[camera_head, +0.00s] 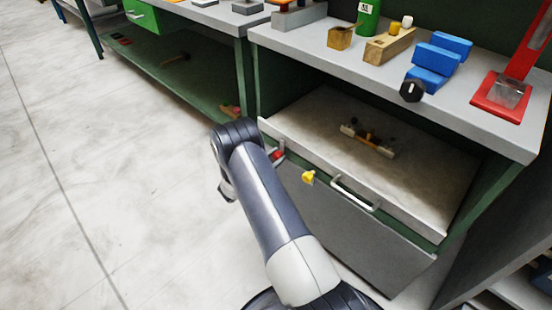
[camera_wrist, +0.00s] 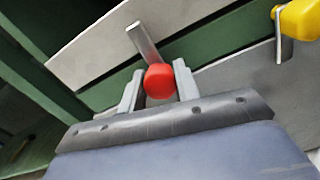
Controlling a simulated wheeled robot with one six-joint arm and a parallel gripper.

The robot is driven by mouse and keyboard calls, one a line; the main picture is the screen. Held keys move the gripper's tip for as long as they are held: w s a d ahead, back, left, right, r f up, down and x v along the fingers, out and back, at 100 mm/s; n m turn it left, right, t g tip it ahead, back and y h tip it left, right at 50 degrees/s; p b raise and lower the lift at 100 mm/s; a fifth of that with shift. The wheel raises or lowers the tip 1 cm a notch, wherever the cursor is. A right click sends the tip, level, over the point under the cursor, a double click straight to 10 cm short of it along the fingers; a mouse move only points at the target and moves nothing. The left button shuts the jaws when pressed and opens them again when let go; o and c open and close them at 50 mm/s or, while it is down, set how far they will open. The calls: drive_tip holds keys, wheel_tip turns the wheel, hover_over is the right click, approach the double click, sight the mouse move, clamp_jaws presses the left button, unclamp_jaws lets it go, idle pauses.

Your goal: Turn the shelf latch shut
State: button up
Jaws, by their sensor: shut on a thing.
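The latch is a flat metal bar (camera_wrist: 143,42) with a red knob (camera_wrist: 160,82) on its end. In the wrist view the bar slants up and left from the knob across the pale front edge of the shelf. My gripper (camera_wrist: 158,90) is shut on the red knob, with one finger on each side. In the head view the red knob (camera_head: 277,155) shows at the left end of the shelf (camera_head: 330,110), just beyond my arm. My arm hides most of the gripper there.
A yellow knob (camera_head: 308,177) sits to the right of the red one, near a white bar handle (camera_head: 355,194) on the shelf front. A grey panel (camera_head: 350,235) is below. Several items stand on the bench top (camera_head: 460,105) above. The floor at left is clear.

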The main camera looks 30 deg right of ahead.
drive_tip(key=o, duration=1)
drive_tip(key=shift+c, duration=0.2)
drive_tip(key=p+v, duration=0.2)
drive_tip(key=v, duration=0.8)
drive_tip(key=shift+a, duration=0.4)
drive_tip(key=shift+s, duration=0.15)
